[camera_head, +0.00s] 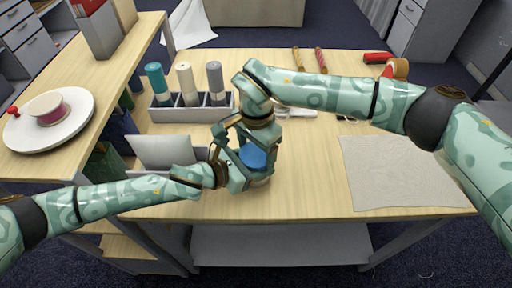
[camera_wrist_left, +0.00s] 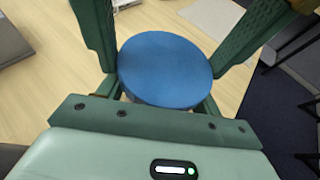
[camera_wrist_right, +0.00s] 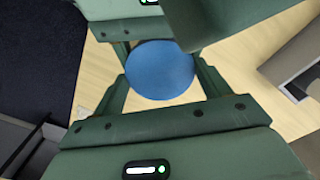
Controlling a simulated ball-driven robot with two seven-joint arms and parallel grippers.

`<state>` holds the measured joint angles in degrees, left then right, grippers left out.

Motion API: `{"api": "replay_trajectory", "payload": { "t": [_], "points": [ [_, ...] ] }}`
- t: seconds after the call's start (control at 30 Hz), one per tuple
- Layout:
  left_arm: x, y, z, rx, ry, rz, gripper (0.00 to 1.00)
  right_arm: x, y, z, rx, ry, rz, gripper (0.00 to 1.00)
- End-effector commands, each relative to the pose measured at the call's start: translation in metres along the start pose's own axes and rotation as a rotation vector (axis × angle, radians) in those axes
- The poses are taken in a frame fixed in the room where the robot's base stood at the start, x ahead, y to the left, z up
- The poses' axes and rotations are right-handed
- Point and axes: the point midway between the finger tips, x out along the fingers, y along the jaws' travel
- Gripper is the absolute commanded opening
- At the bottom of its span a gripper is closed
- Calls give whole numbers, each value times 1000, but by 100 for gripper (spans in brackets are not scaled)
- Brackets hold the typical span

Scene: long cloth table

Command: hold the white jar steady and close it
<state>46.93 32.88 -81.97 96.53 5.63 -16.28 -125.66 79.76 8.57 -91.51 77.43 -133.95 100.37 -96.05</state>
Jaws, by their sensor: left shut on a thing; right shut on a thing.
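The white jar (camera_head: 262,183) stands upright near the table's front edge, left of the middle in the head view. Only a little of its pale body shows below the grippers. A round blue lid (camera_head: 253,156) is at its top; I cannot tell whether it is fully seated. It also shows from above in the left wrist view (camera_wrist_left: 165,70) and the right wrist view (camera_wrist_right: 160,70). My left gripper (camera_head: 245,176) comes in low from the left and is shut on the jar. My right gripper (camera_head: 252,150) reaches down from above and is shut on the lid. Both sets of fingertips are partly hidden.
A grey rack (camera_head: 195,112) with three spools stands behind the jar to the left. A pale grey panel (camera_head: 165,150) is close to my left gripper. A grey cloth (camera_head: 395,172) lies at right. A tape roll (camera_head: 397,68) is at the far right. The table between jar and cloth is clear.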

Motion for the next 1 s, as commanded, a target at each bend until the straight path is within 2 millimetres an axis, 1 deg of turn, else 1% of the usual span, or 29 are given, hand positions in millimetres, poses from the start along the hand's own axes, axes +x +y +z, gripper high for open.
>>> {"api": "replay_trajectory", "payload": {
  "t": [0.07, 0.23, 0.3, 0.5, 0.53, 0.6, 0.87, 1.0],
  "points": [
    [0, -1, 0, 0, -1, -1, 1, 0, 0, 0, 52, 1, -1, 48],
    [0, -1, 0, -1, -1, -2, 1, 0, 0, 0, 254, 0, -1, 49],
    [0, -1, 0, -1, -1, -2, 1, 0, 0, 0, 278, 0, -1, 48],
    [0, -1, 0, 0, -1, -2, 1, 0, 0, 0, 276, -1, -1, 48],
    [0, -1, 0, 0, -1, -3, 1, 0, 0, 0, 275, -1, -1, 81],
    [0, -1, 0, 0, -1, -2, 1, 0, 0, 0, 275, 0, -1, 97],
    [0, -1, 0, 0, -1, -1, 1, -1, 0, 0, 274, 0, -1, 97],
    [0, 0, 0, 0, -1, -1, 1, -14, -1, -1, 274, 2, -3, 97]
  ]
}}
